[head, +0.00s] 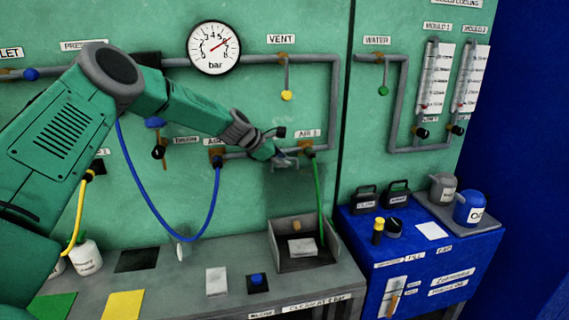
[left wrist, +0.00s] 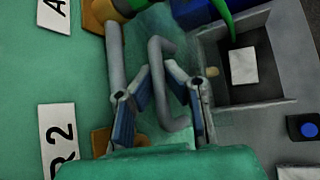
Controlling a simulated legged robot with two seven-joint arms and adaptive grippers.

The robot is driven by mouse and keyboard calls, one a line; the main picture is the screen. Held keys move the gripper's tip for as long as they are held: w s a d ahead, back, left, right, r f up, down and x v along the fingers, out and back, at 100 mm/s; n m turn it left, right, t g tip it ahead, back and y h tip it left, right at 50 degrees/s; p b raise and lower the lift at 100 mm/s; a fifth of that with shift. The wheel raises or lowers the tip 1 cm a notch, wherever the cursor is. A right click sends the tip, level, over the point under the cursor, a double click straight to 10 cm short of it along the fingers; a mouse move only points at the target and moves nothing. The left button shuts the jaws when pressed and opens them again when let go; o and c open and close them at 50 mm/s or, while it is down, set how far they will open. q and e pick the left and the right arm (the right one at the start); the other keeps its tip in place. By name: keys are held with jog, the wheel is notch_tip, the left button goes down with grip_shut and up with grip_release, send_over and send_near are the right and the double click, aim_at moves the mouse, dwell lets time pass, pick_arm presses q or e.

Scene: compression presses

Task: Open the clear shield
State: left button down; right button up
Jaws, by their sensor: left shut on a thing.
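My left gripper (head: 284,160) is up at the wall, in front of the pipe by the AIR 1 label. In the left wrist view its fingers (left wrist: 167,92) are shut on a grey C-shaped handle (left wrist: 158,50). A faint see-through panel, which looks like the clear shield (head: 298,190), shows upright against the green wall below the gripper; its edges are hard to make out. The grey open-topped box (head: 338,262) below it holds a white block (head: 301,248), and nothing visibly covers its top. My right gripper is not in view.
A green hose (head: 322,200) runs down beside the box, and a blue hose (head: 160,222) hangs to the left. A blue button (head: 257,281) sits on the grey bench. A blue cabinet (head: 425,270) stands at right. A pressure gauge (head: 214,48) is above.

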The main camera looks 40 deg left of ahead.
pick_arm(q)
jog(key=shift+w+r, duration=0.15)
jog(key=shift+r, duration=0.15)
jog(key=c, duration=1.6)
grip_release()
jog(key=shift+s, duration=0.2)
jog(key=v, duration=1.2)
jog(key=shift+f, duration=0.1)
jog(key=shift+a, duration=0.1)
